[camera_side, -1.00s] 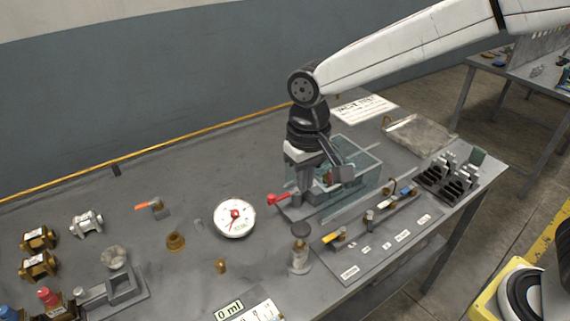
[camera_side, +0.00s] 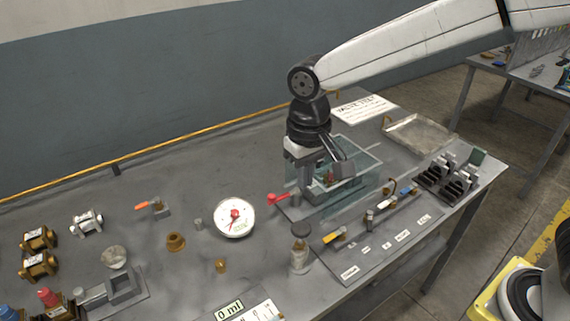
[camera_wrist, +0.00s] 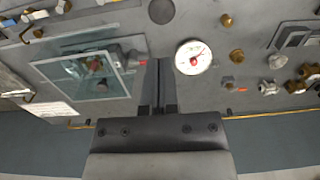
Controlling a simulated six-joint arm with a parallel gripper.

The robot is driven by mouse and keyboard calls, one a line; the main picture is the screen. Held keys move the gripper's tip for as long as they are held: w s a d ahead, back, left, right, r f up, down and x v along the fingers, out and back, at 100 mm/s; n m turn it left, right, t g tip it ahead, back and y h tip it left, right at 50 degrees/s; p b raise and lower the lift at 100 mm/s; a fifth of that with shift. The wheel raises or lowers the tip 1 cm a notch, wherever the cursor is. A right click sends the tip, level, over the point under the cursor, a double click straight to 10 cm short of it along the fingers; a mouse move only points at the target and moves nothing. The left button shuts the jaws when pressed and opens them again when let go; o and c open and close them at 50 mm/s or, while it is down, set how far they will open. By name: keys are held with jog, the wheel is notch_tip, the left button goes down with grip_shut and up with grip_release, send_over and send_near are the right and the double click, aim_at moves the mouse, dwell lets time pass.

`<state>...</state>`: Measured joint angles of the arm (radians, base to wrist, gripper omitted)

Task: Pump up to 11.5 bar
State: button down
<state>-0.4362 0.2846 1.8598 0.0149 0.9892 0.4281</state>
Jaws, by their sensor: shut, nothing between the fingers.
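The white round pressure gauge (camera_side: 235,217) lies face up on the bench, left of my gripper. It also shows in the wrist view (camera_wrist: 193,57); its red needle is visible, but the scale is too small to read. A red-ended lever (camera_side: 278,199) sticks out beside the clear-walled tank (camera_side: 365,190). The tank holds a small reddish-brown fitting. My gripper (camera_side: 308,200) is low at the tank's left side, near the lever; contact cannot be told. In the wrist view its fingers (camera_wrist: 158,64) are together and empty, between tank and gauge.
A dark-capped bottle (camera_side: 299,255) stands in front of the tank. Brass fittings (camera_side: 176,242) and valves are at the left. A metal tray (camera_side: 420,136) is at the back right.

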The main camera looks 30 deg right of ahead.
aim_at(302, 226)
jog(key=shift+r, duration=0.1)
notch_tip(302, 226, up, 3)
jog(key=shift+w+a+r, duration=0.1)
dwell(0.5)
notch_tip(302, 226, down, 14)
jog(key=shift+f, duration=0.1)
dwell(0.9)
jog(key=shift+f, duration=1.85)
